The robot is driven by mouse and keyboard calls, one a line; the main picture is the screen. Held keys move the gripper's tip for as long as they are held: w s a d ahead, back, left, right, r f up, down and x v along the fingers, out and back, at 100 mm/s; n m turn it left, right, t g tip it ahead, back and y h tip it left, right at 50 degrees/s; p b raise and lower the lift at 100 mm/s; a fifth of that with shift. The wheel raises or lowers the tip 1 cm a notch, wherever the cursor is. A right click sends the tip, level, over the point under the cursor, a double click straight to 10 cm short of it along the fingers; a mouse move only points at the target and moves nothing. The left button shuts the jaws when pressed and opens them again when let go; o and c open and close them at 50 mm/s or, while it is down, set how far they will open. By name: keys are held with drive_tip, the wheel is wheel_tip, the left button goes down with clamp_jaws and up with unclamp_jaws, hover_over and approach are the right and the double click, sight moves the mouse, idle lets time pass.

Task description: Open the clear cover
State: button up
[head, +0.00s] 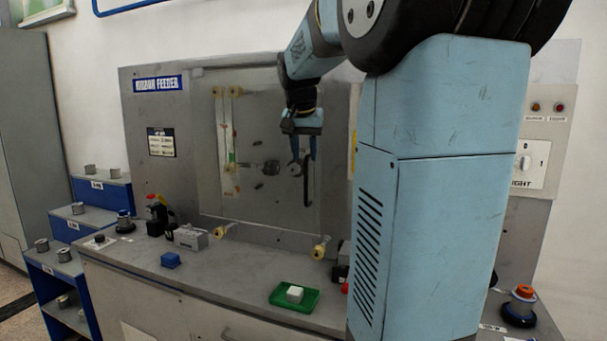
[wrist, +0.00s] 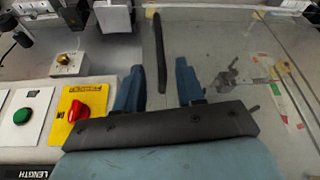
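The clear cover (head: 262,112) is a see-through panel over the front of the grey feeder cabinet and appears shut. Its handle (head: 307,184) is an upright black bar near the right side. In the wrist view, the cover (wrist: 222,50) fills the upper right and the handle (wrist: 161,55) stands at the middle. My gripper (head: 304,150) is in front of the cover at the handle's upper part. In the wrist view, my gripper (wrist: 159,72) has its two blue fingers apart, with the handle showing between them. I see a gap on both sides of the handle.
A red switch on a yellow plate (wrist: 77,110) and a green button (wrist: 22,116) lie left of my gripper. Two brass knobs sit below the cover.

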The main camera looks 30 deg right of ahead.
sight(305, 170)
drive_tip(key=x, duration=0.7)
drive_tip(key=shift+c, duration=0.5)
clamp_jaws()
drive_tip(key=shift+a, duration=0.1)
